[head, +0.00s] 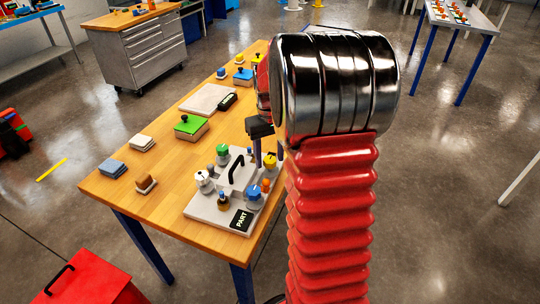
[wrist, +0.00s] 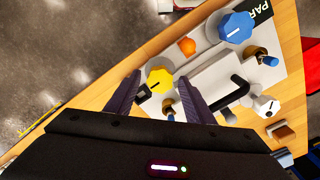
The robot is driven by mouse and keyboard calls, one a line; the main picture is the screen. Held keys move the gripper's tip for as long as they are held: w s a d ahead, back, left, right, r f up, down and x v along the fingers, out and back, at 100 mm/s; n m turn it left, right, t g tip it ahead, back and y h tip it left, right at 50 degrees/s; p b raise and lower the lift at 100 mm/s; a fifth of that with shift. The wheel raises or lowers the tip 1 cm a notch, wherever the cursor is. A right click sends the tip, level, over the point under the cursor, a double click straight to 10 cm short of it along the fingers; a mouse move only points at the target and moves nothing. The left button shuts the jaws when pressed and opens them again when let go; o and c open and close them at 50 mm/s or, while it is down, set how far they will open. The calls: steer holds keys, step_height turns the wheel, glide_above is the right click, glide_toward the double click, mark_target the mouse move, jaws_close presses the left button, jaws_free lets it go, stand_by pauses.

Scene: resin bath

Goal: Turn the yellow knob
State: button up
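The yellow knob (wrist: 160,80) has a dark pointer mark and sits on a pale grey panel (wrist: 212,72). It also shows in the head view (head: 270,160), partly hidden by my gripper. In the wrist view my gripper (wrist: 161,84) is open, with one dark finger on each side of the knob and a gap on both sides. In the head view my gripper (head: 268,152) points down at the knob. I cannot tell whether the fingertips are level with the knob or still above it.
The panel also carries a blue knob (wrist: 237,27), a green knob (head: 222,149), a white knob (wrist: 266,106), an orange button (wrist: 187,46) and a black handle (wrist: 236,92). The panel lies on a wooden table (head: 165,205). A green block (head: 190,126) and stacked pads (head: 113,168) lie farther left.

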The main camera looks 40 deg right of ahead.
steer(key=c, duration=1)
steer(key=shift+m, duration=0.4)
steer(key=m, duration=0.9)
steer(key=shift+m, duration=0.3)
steer(key=m, duration=1.3)
steer(key=shift+w+r, duration=0.1)
